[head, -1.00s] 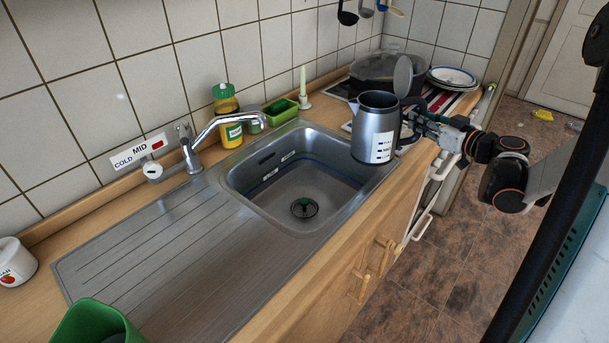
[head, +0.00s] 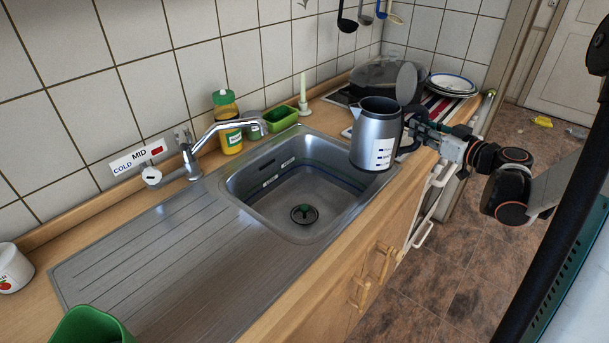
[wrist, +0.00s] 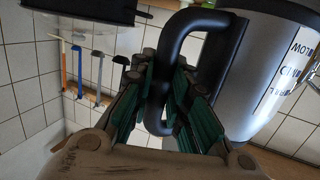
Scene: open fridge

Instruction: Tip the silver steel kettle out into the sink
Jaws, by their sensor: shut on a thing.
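The silver steel kettle (head: 376,136) hangs in the air over the right end of the sink, nearly upright, with its lid (head: 407,83) raised. My gripper (head: 414,130) is to the right of the kettle and shut on its black handle. In the wrist view, the green-padded fingers (wrist: 165,100) close around the handle and the kettle's labelled body (wrist: 275,75) is at the right. The steel sink (head: 262,190) is below and left of the kettle, with a dark drain strainer (head: 304,214) in its basin. The kettle's contents cannot be seen.
The tap (head: 215,133) reaches over the sink's back left edge. A yellow bottle (head: 228,125), green tray (head: 281,118) and candle (head: 303,95) stand behind the sink. A pan (head: 385,75) and plates (head: 452,84) are at the back right. The drainboard (head: 150,250) is clear.

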